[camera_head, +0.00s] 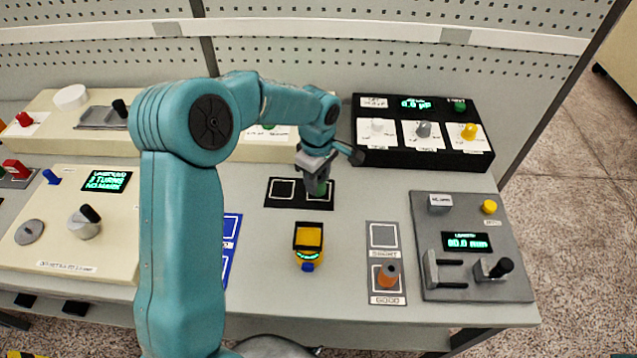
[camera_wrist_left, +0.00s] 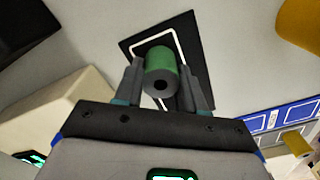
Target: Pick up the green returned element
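The green element (camera_wrist_left: 160,62) is a small green cylinder with a dark hole in its end face. In the wrist view it stands between the two fingers of my left gripper (camera_wrist_left: 161,82), over a white-outlined square on a black pad. In the head view the left gripper (camera_head: 318,178) points down over the right square of the black pad (camera_head: 300,203), and a bit of the green element (camera_head: 321,189) shows below it. The fingers lie close along its sides; whether they press on it is unclear. My right gripper is not in view.
An orange-brown spindle (camera_head: 388,275) stands on the lower square of a grey pad. A yellow and black device (camera_head: 308,240) sits in front of the black pad. A black meter box (camera_head: 420,135) is behind right, a grey measuring station (camera_head: 465,215) at right, a cream winding station (camera_head: 70,215) at left.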

